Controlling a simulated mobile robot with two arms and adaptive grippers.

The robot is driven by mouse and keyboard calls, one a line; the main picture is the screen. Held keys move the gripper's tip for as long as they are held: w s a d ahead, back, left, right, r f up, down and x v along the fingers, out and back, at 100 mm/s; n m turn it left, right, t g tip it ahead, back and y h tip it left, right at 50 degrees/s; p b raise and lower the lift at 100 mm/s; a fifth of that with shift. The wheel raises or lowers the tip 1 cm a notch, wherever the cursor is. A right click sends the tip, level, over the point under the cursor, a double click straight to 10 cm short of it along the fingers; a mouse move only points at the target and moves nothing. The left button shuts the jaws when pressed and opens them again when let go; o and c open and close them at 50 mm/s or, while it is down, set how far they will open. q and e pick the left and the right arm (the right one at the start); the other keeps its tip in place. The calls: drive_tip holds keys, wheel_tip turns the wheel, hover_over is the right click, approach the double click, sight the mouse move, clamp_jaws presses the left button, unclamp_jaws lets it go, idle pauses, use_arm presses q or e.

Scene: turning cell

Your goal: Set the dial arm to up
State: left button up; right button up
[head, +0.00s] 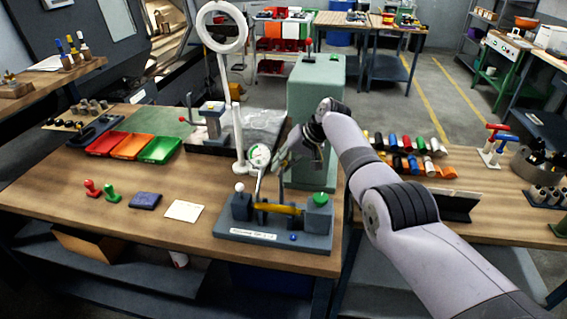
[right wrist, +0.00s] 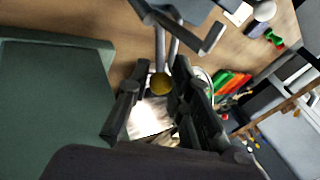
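The runout fixture (head: 273,238) stands at the front edge of the wooden bench, with a yellow bar (head: 277,208) across its two blocks. A round white-faced dial gauge (head: 259,156) stands above it on a grey arm (head: 259,183). My right gripper (head: 283,158) is beside the dial, on its right. In the right wrist view, a brass-coloured round knob (right wrist: 161,84) at the end of two grey rods sits between the fingers of my right gripper (right wrist: 160,80). The fingers look closed up against its sides. My left gripper is not in view.
A green cabinet-like block (head: 316,85) stands close behind my right arm. A white ring lamp (head: 222,27) rises behind the dial. Red, orange and green trays (head: 130,146) lie to the left. A white card (head: 184,211) and dark pad lie on clear bench left of the fixture.

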drive_tip(key=o, duration=0.4)
drive_tip(key=shift+c, duration=0.2)
drive_tip(key=shift+w, duration=0.1)
drive_tip(key=shift+r, duration=0.1)
drive_tip(key=v, duration=0.8)
idle(0.3)
